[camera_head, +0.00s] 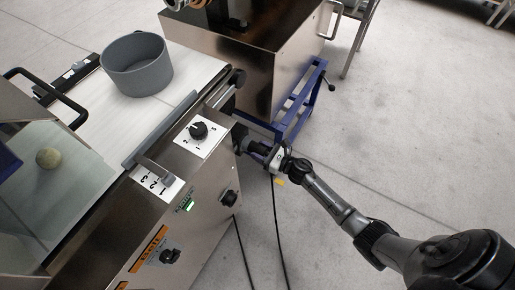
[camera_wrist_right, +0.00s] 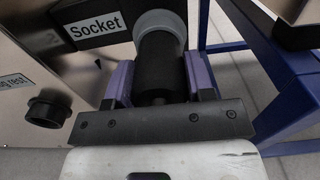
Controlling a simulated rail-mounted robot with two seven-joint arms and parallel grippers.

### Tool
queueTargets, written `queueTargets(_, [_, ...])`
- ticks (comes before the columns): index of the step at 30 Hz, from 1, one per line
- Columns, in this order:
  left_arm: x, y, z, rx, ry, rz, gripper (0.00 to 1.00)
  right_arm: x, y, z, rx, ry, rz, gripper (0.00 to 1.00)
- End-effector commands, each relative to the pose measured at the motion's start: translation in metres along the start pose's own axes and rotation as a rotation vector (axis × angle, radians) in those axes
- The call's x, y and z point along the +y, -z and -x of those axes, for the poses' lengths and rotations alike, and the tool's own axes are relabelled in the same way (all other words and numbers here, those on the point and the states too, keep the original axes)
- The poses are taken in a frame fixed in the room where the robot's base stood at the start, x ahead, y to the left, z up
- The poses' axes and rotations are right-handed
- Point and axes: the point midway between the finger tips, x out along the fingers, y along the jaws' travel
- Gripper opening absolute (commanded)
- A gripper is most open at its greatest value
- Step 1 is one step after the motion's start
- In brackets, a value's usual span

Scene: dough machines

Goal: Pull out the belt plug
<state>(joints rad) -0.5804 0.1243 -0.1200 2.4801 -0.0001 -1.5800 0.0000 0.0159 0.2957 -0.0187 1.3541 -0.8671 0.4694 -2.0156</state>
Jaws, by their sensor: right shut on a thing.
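The belt plug (camera_wrist_right: 160,66), a black cylinder, sits between the purple-grey fingers of my right gripper (camera_wrist_right: 160,75) in the right wrist view. My right gripper is shut on it. The plug's far end meets a round grey ring (camera_wrist_right: 161,22) beside the label "Socket" (camera_wrist_right: 97,28); I cannot tell how deep it sits. In the head view my right gripper (camera_head: 264,151) is at the right end of the belt machine (camera_head: 190,225), where the plug is small and dark. My left gripper is not in view.
A grey bowl (camera_head: 136,65) stands on the white belt (camera_head: 105,105). A blue frame (camera_head: 300,112) under a steel machine stands close behind my right gripper. Black cables (camera_head: 277,225) hang to the floor. Open floor (camera_head: 420,110) lies to the right.

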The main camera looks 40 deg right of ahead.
Motion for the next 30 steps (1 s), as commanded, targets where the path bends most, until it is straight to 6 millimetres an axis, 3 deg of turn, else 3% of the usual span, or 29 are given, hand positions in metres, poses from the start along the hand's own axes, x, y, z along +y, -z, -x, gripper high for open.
queueTargets(30, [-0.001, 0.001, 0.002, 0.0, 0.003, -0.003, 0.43, 0.001, -0.004, 0.009, -0.009, -0.004, 0.001, 0.2])
